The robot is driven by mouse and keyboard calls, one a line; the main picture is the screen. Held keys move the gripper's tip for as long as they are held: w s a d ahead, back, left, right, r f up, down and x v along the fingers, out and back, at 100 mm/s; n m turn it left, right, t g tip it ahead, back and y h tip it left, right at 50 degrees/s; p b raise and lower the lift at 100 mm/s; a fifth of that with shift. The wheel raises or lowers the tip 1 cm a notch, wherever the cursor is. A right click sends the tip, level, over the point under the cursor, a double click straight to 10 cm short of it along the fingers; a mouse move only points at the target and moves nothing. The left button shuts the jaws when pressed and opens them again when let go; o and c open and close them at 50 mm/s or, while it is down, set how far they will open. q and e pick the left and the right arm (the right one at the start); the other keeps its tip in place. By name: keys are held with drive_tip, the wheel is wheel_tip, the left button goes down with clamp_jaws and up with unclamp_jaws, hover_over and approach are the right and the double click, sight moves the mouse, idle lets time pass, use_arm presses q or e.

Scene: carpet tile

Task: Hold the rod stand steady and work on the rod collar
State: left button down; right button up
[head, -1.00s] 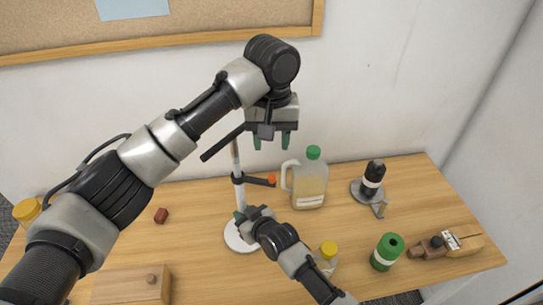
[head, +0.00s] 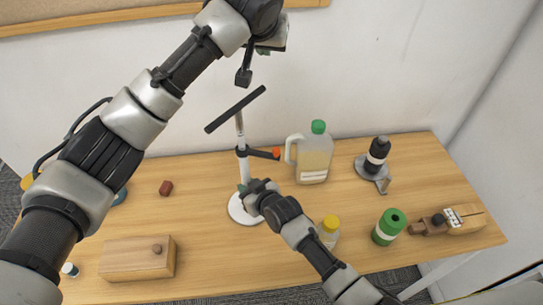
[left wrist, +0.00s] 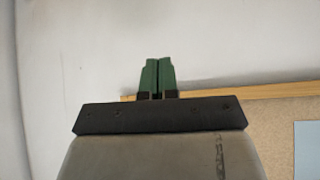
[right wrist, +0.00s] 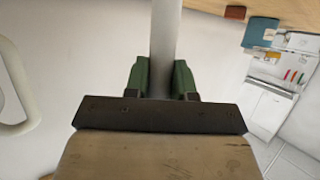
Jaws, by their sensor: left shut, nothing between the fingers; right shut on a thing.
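The rod stand (head: 238,212) has a round white base and a pale upright rod. A long dark bar (head: 235,109) shows at its top. The rod collar (head: 262,153) is dark with an orange end and sits partway up the rod. My right gripper (head: 243,187) is shut on the rod below the collar; in the right wrist view the rod (right wrist: 165,45) stands between its green fingers. My left gripper (head: 263,49) is high above the stand, apart from it, shut and empty. The left wrist view shows its fingertips (left wrist: 157,68) together against the wall.
A jug with a green cap (head: 314,160) stands right of the stand. A black bottle (head: 377,155) on a grey base, a green canister (head: 387,227) and a yellow-capped bottle (head: 328,230) stand further right. A wooden box (head: 137,262) and a small red block (head: 166,187) lie left.

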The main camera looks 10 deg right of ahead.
use_arm(q)
drive_tip(key=w+a+m+t, duration=0.1)
drive_tip(key=w+a+t, duration=0.15)
drive_tip(key=a, duration=0.35)
drive_tip(key=w+a+m+t, duration=0.2)
drive_tip(key=a+t, duration=0.2)
drive_tip(key=a, duration=0.2)
drive_tip(key=s+a+f+m+t, duration=0.3)
drive_tip(key=s+a+f+m, duration=0.15)
drive_tip(key=a, duration=0.25)
drive_tip(key=m+g+h, duration=0.7)
drive_tip(key=m+h, duration=0.5)
drive_tip(key=m, duration=0.5)
approach(264, 152)
drive_tip(key=s+r, duration=0.1)
drive_tip(key=s, duration=0.8)
drive_tip(key=w+a+x, duration=0.1)
drive_tip(key=w+x, duration=0.1)
drive_tip(key=x, duration=1.1)
drive_tip(key=shift+w+a+r, duration=0.2)
drive_tip(key=shift+w, duration=0.15)
